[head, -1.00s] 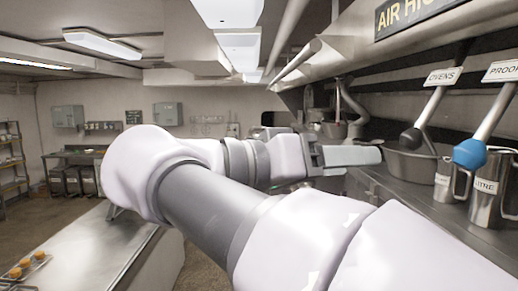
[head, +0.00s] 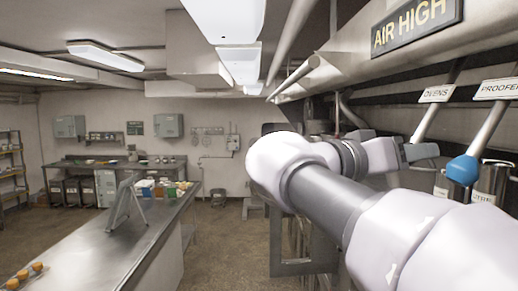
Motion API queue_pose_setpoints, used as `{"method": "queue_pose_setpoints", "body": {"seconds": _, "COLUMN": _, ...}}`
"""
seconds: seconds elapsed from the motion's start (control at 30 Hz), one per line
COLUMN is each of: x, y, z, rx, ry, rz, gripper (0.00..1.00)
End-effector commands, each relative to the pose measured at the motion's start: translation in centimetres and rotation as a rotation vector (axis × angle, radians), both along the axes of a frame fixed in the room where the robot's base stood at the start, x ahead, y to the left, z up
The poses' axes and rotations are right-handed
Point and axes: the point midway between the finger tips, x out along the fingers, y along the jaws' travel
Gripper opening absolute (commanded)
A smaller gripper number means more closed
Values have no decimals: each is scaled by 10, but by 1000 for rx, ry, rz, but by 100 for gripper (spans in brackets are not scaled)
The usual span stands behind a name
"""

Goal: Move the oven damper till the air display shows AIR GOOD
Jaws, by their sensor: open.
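The air display (head: 416,27) at the upper right reads AIR HIGH. The oven damper lever (head: 430,118) hangs beneath a label plate reading OVENS (head: 436,93) and slants down to the left. My gripper (head: 424,152) is at the lower end of this lever, where it hides the dark knob. It is open, but I cannot tell whether the knob is between the fingers or touched by them. A second lever with a blue knob (head: 463,168) hangs to the right under a PROOFER label (head: 497,89).
Metal jugs (head: 490,180) stand on the right behind the blue knob, close to my gripper. A steel table (head: 125,235) with a stand and rolls lies at the left. The floor between is clear.

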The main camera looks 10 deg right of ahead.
Motion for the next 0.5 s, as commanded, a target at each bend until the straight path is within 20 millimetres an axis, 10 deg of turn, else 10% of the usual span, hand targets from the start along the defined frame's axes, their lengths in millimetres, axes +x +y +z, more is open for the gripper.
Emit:
{"method": "queue_pose_setpoints", "body": {"seconds": 0.2, "x": 0, "y": 0, "z": 0, "rx": 0, "ry": 0, "rz": 0, "gripper": 53}}
{"method": "queue_pose_setpoints", "body": {"seconds": 0.5, "x": 0, "y": 0, "z": 0, "rx": 0, "ry": 0, "rz": 0, "gripper": 0}}
